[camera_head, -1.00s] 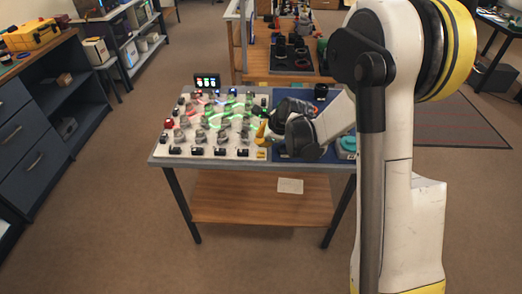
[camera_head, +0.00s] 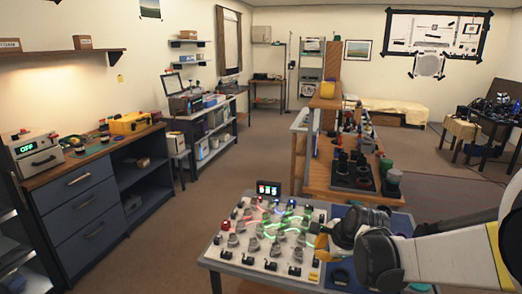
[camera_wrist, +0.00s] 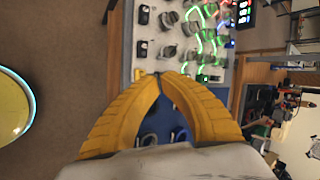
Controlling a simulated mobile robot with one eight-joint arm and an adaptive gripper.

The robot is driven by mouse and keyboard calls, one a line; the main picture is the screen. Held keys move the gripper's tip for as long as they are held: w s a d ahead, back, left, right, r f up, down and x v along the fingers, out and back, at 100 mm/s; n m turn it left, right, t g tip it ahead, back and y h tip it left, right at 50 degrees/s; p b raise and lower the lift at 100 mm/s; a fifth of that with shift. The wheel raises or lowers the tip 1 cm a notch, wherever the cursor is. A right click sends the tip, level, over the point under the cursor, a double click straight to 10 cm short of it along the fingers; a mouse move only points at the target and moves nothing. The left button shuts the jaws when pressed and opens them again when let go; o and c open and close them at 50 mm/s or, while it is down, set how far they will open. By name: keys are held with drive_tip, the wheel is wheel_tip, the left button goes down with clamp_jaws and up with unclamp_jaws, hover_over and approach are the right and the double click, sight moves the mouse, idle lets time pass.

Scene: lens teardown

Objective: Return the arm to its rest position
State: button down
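My gripper (camera_head: 319,240) is at the right end of the lit board, above the table, with my arm reaching in from the right edge of the head view. In the wrist view, the two yellow fingers of my gripper (camera_wrist: 158,77) meet at their tips, with nothing visible between the tips. The board (camera_head: 228,257) carries several knobs, switches and glowing red and green strands. It also shows in the wrist view (camera_wrist: 150,72), just beyond the fingertips. Part of the blue mat at the right is hidden behind my arm.
A small display (camera_head: 268,188) stands at the board's far edge. Behind is a wooden bench (camera_head: 315,180) with dark containers. A blue drawer cabinet (camera_head: 75,215) stands at the left, holding a yellow case (camera_head: 129,123). The floor between cabinet and table is clear.

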drive_tip(key=s+r+n+h, duration=0.1)
drive_tip(key=s+r+n, duration=0.3)
drive_tip(key=s+n, duration=0.4)
drive_tip(key=s+r+n+h, duration=0.1)
drive_tip(key=s+r+n, duration=0.3)
drive_tip(key=s+n, duration=0.5)
drive_tip(key=s, duration=0.7)
drive_tip(key=shift+s+d, duration=0.2)
drive_tip(key=shift+s, duration=0.2)
drive_tip(key=shift+r, duration=0.1)
